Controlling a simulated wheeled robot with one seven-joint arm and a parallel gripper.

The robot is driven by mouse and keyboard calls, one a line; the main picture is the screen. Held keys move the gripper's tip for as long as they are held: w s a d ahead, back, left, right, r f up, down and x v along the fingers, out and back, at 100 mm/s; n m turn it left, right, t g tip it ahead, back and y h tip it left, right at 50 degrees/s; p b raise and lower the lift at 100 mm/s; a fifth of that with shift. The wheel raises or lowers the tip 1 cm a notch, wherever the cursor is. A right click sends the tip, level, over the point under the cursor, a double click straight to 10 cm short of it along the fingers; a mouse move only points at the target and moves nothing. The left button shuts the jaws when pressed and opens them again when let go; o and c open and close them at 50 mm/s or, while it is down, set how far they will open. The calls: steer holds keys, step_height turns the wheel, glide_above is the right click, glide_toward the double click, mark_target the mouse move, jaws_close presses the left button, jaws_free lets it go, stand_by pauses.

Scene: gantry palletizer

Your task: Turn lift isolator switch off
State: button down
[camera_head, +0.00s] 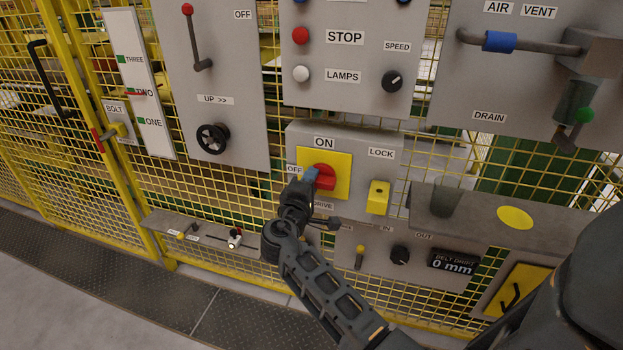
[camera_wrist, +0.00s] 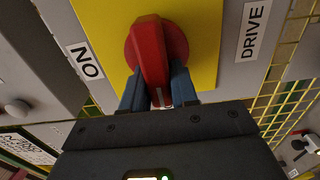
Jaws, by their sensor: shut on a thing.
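The isolator switch is a red rotary handle (camera_head: 326,177) on a yellow plate (camera_head: 341,160), with ON above, OFF at left and DRIVE, partly hidden, below. In the wrist view the red handle (camera_wrist: 150,45) stands between the ON and DRIVE labels, on the yellow plate (camera_wrist: 205,30). Its bar lies across the ON–DRIVE line, with the white-marked end toward the OFF side. My gripper (camera_head: 311,174) reaches the handle from the left. Its blue fingers (camera_wrist: 158,88) are shut on the bar, one on each side. The gripper partly covers the OFF side.
A yellow LOCK piece (camera_head: 378,197) sits just right of the switch. A black handwheel (camera_head: 213,138) and a red-knobbed lever (camera_head: 194,40) are at upper left. Below are a small knob (camera_head: 400,255) and a grey shelf (camera_head: 470,222). Yellow mesh fence surrounds the panels.

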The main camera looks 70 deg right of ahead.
stand_by(0.4)
steer(key=c, duration=1)
jaws_free()
steer(key=shift+o, duration=0.2)
steer(key=a, duration=0.7)
steer(key=shift+s+a+b, duration=0.25)
steer(key=shift+a+b, duration=0.15)
steer(key=shift+b, duration=0.05)
